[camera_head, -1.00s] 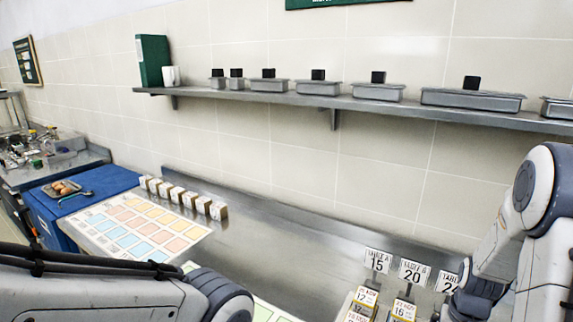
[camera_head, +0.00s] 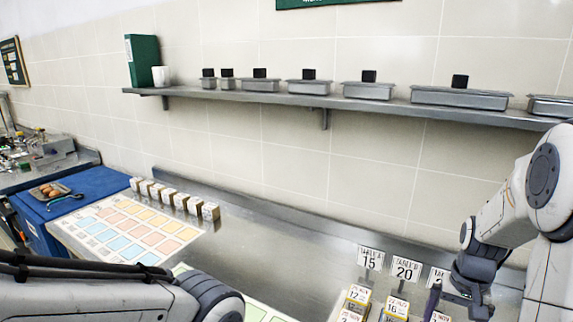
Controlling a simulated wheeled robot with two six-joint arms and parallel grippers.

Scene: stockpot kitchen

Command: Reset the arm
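My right arm comes in from the right in the head view. Its gripper (camera_head: 440,298) points down in front of the table number signs, and one dark finger shows; whether it is open or shut cannot be told. No held object can be made out. My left arm crosses the bottom left corner, and its gripper is out of the picture. Signs reading 15 (camera_head: 369,259) and 20 (camera_head: 405,269) stand on the steel counter, with a third partly hidden by the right gripper. Yellow-edged ticket blocks (camera_head: 356,297) stand in front of them.
A wall shelf (camera_head: 330,102) carries lidded steel pans (camera_head: 308,87), a green binder (camera_head: 143,60) and a white cup (camera_head: 161,76). A coloured card grid (camera_head: 130,228) and several small boxes (camera_head: 173,197) lie left. The mid-counter (camera_head: 270,245) is clear.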

